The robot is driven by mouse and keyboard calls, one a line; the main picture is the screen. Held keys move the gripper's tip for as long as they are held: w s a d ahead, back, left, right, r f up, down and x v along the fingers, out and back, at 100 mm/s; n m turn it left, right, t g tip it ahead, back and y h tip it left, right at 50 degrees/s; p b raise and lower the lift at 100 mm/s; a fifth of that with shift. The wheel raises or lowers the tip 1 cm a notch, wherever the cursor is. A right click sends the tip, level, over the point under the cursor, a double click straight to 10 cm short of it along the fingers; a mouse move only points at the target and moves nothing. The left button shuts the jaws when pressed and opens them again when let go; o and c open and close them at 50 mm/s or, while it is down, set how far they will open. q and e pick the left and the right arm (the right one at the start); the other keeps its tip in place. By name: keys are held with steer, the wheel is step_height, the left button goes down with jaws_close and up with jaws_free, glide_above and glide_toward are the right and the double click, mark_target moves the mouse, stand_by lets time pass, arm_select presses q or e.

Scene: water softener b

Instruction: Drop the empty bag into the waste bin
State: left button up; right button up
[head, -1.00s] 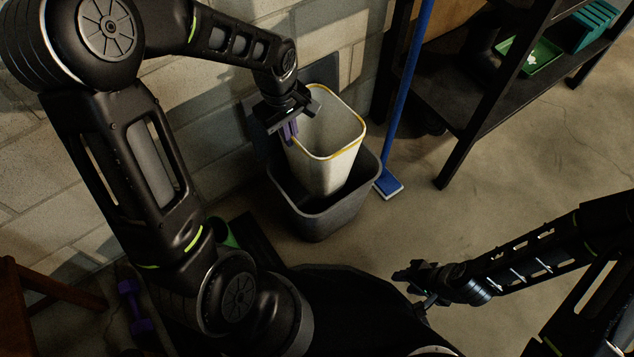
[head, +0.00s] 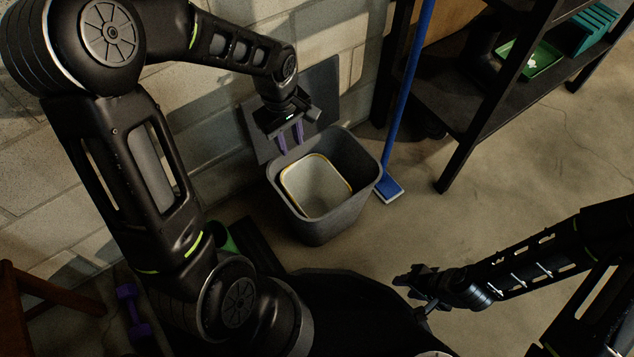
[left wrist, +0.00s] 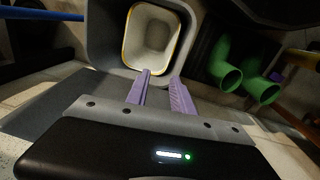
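The grey waste bin (head: 325,226) stands on the floor near the block wall. The empty bag (head: 317,187), a pale, box-shaped bag with a yellow-edged rim, lies down inside the bin, its rim below the bin's rim. It also shows in the left wrist view (left wrist: 153,42). My left gripper (head: 290,140) is above the bin's back edge, its purple fingers apart with nothing between them; the fingers (left wrist: 160,82) show empty in the left wrist view too. My right gripper (head: 420,283) is low at the right, away from the bin; its finger opening is unclear.
A blue-handled broom (head: 389,186) stands just right of the bin. A dark shelf (head: 450,100) with a green tray (head: 533,58) is farther right. A grey panel (head: 322,95) is behind the bin. Purple dumbbells (head: 135,310) lie at lower left. Green pipes (left wrist: 235,72) show in the left wrist view.

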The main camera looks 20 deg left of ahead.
arm_select(q)
step_height(320, 180, up, 8)
steer(key=p, duration=0.2)
steer(key=shift+s+a+f+p, duration=0.15)
steer(key=shift+s+p, duration=0.1)
steer(key=shift+p, duration=0.15)
stand_by(0.6)
